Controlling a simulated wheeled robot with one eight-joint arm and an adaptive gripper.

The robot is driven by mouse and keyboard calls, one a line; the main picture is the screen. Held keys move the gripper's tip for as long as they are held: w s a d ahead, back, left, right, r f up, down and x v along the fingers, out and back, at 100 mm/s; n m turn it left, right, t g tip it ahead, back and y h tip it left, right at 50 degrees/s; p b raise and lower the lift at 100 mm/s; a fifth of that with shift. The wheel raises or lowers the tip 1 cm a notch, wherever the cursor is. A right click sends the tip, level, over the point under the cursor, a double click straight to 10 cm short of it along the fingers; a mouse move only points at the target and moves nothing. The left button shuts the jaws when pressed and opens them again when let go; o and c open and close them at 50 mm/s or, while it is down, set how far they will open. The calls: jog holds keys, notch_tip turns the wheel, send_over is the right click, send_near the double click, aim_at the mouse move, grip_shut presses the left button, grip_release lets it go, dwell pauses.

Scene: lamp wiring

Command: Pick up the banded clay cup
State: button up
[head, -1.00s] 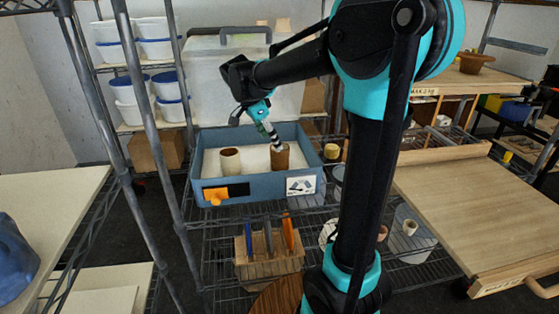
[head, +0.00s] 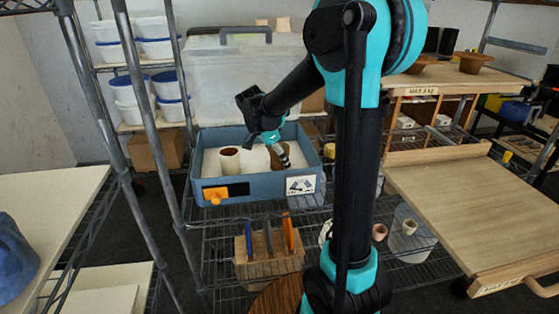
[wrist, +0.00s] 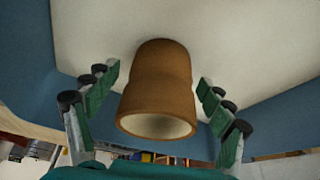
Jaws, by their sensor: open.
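A brown clay cup (head: 277,163) stands in the blue bin (head: 211,194), right of a paler cup (head: 229,160). In the wrist view the brown cup (wrist: 157,90) fills the middle, its pale mouth toward the camera and a slight step around its body. My gripper (head: 281,152) is down at the brown cup and hides part of it. In the wrist view my gripper's fingers (wrist: 158,80) are spread on both sides of this cup, with gaps showing. No band is clear on the paler cup.
The bin's walls surround both cups, and its pale floor is otherwise bare. A translucent lidded box (head: 240,80) stands close behind. A wooden block with upright tools (head: 268,250) is in front, below. A wire rack post (head: 150,115) rises at left.

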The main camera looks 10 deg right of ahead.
jog(key=c, duration=1.5)
jog(key=shift+r, duration=0.15)
